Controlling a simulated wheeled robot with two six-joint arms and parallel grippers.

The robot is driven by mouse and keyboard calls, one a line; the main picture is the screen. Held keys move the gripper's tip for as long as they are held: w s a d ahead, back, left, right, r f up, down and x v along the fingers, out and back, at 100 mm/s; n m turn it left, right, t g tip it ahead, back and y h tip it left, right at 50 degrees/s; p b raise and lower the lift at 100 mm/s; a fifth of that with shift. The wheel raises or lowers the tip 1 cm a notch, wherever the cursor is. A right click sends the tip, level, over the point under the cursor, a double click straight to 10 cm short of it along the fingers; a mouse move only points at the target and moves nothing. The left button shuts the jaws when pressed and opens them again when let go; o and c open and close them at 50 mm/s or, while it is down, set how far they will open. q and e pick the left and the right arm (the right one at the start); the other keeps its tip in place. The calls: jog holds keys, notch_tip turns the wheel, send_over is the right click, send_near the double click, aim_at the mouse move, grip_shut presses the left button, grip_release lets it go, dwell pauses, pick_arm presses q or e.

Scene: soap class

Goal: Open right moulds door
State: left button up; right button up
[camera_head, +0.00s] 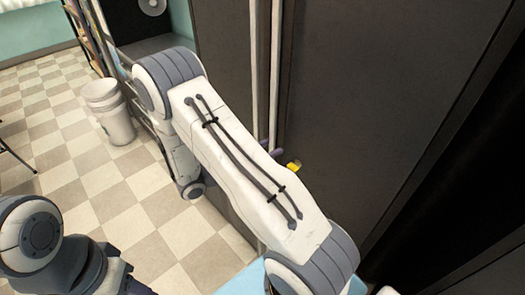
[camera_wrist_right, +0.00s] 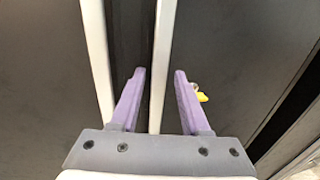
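The dark right door (camera_head: 350,90) has a long white upright handle (camera_head: 277,60) near its left edge and appears closed. My right gripper (camera_head: 271,148) is at this handle, mostly hidden behind my right arm in the head view. In the right wrist view, its two purple fingers (camera_wrist_right: 160,75) are spread, with the right door's handle (camera_wrist_right: 164,50) between them and gaps beside it. A small yellow piece (camera_head: 293,166) shows on the right door, just right of the fingers. My left arm shows at the lower left of the head view, but its gripper does not.
The left door (camera_head: 222,40) has its own white handle (camera_head: 253,60), just left of the right one. A white bin (camera_head: 110,112) stands on the checkered floor (camera_head: 150,210) at left.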

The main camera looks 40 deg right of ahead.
grip_shut()
jog(key=shift+s, duration=0.1)
dwell(1.1)
